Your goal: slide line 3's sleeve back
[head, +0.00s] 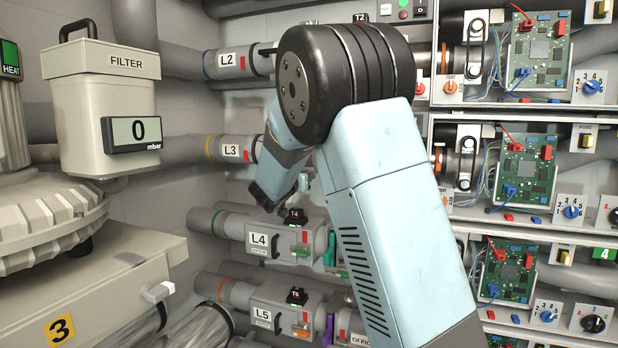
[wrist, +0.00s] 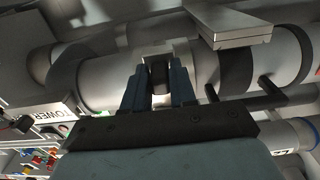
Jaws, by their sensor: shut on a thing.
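Line 3's pipe (head: 220,149) carries an "L3" label in the head view. Its right part, where the sleeve would be, is hidden behind my arm. In the wrist view a grey sleeve-like tube (wrist: 105,80) runs across the picture, with a pale bracket and a dark lug (wrist: 160,72) on it. My gripper (wrist: 159,88) has one finger on each side of the lug and is shut on it. In the head view my gripper is a dark shape in front of line 3, its fingertips not clear. How far the sleeve sits along the pipe cannot be told.
Line 2 (head: 226,64) runs above, and line 4 (head: 270,243) and line 5 (head: 275,300) below. The filter box (head: 115,115) reads 0 mbar at left. Circuit boards (head: 527,165) stand at right. A flat metal bar (wrist: 228,25) juts close above the tube.

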